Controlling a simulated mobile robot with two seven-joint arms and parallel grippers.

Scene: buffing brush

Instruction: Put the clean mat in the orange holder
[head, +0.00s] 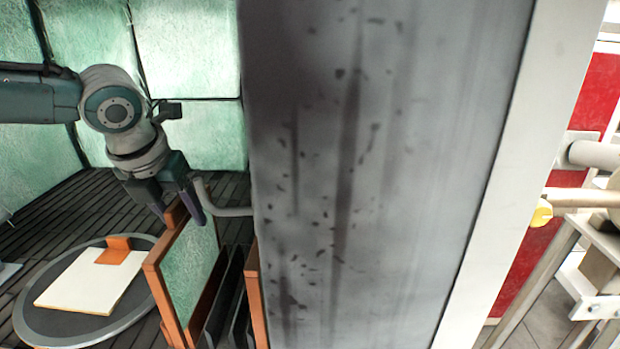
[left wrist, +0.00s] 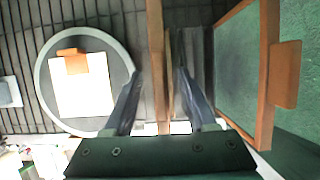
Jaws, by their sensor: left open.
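A white flat mat (head: 85,288) with an orange tab lies on a round grey disc (head: 38,310); it also shows in the left wrist view (left wrist: 82,92). An upright orange-framed panel with a green face (head: 195,262) stands right of the disc. My left gripper (head: 183,216) is open at the panel's top edge. In the left wrist view its fingers (left wrist: 160,75) lie on either side of an orange upright edge (left wrist: 156,30); contact cannot be told. I cannot tell which orange-framed part is the holder. My right gripper is not in view.
Dark upright plates (head: 228,290) and another orange edge (head: 255,300) stand right of the panel. A large stained grey wall (head: 370,170) blocks the middle. In the left wrist view a green panel with an orange tab (left wrist: 287,75) is at right.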

